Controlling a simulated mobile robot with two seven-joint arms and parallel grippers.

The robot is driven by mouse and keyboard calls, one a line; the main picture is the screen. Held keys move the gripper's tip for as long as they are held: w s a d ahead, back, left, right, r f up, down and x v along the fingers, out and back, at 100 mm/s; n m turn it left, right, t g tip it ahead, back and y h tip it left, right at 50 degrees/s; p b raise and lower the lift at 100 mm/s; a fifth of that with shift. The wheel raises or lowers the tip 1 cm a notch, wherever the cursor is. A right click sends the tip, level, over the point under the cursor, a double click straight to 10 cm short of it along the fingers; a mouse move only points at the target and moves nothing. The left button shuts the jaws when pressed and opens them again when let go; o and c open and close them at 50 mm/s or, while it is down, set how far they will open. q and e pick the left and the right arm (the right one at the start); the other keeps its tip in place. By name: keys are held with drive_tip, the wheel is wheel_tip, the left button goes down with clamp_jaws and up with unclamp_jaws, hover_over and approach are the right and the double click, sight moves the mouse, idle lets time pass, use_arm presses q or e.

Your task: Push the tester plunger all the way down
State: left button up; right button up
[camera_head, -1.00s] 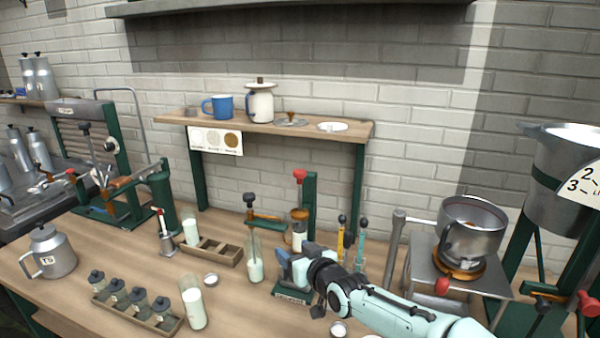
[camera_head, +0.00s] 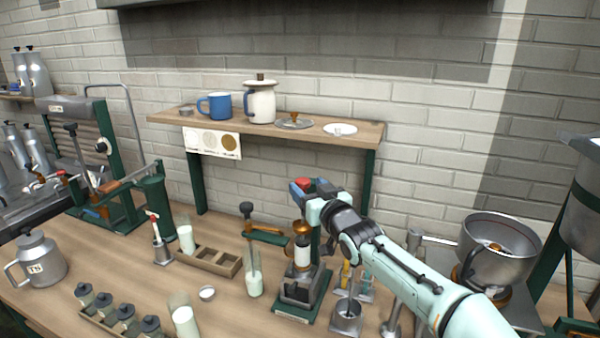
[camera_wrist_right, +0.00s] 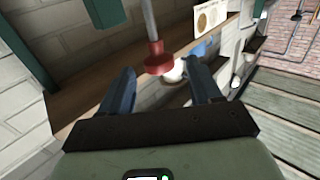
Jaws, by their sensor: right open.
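The tester (camera_head: 297,306) is a green-based stand on the bench, with a white cylinder (camera_head: 302,256) below a copper-coloured part. The plunger's red knob (camera_head: 303,183) is at the top, well above the base. My right gripper (camera_head: 312,189) is open at the height of the knob, its blue fingers around or just in front of it. In the right wrist view the red knob (camera_wrist_right: 158,58) and its grey rod show near the gap between my two open fingers (camera_wrist_right: 161,78); I cannot tell whether they touch. My left gripper is out of view.
A glass of milk (camera_head: 254,275) and an arm with a black knob (camera_head: 248,208) stand left of the tester. A metal pot (camera_head: 492,255) is at the right. A wooden shelf (camera_head: 270,130) with a blue mug is behind.

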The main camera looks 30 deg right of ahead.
sight(300, 179)
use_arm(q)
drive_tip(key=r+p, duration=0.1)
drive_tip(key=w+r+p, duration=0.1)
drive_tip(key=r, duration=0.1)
use_arm(e)
drive_tip(key=w, duration=0.5)
drive_tip(key=shift+w+d, duration=0.3)
drive_tip(key=shift+w, duration=0.1)
clamp_jaws()
drive_tip(key=shift+f, duration=0.1)
